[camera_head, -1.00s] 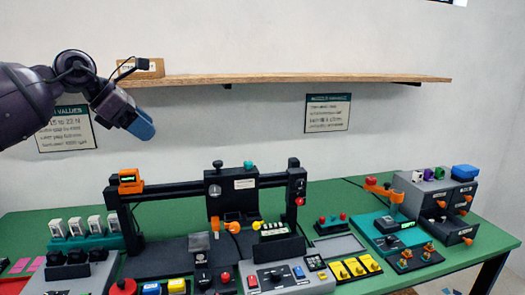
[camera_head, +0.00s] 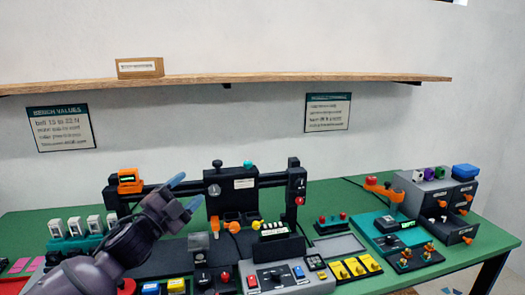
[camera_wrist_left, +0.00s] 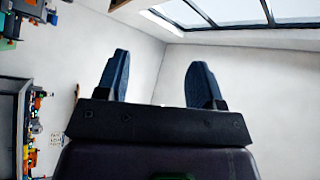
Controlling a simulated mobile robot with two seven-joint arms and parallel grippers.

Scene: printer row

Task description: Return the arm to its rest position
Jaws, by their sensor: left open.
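My left gripper (camera_head: 185,193) is in front of the left part of the printer frame in the head view, its two blue fingers spread and pointing up and to the right. Nothing is between the fingers. In the left wrist view the same gripper (camera_wrist_left: 158,80) is open and empty against the bare wall and a skylight. My left arm comes up from the bottom left and hides part of the bench and of the frame's left side. My right gripper is in neither view.
The green bench (camera_head: 335,192) holds a black printer frame (camera_head: 232,200), a grey control box (camera_head: 290,278), a teal fixture (camera_head: 388,235) and grey drawers (camera_head: 436,198). A wooden shelf (camera_head: 300,78) with a cardboard box (camera_head: 140,68) runs along the wall above.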

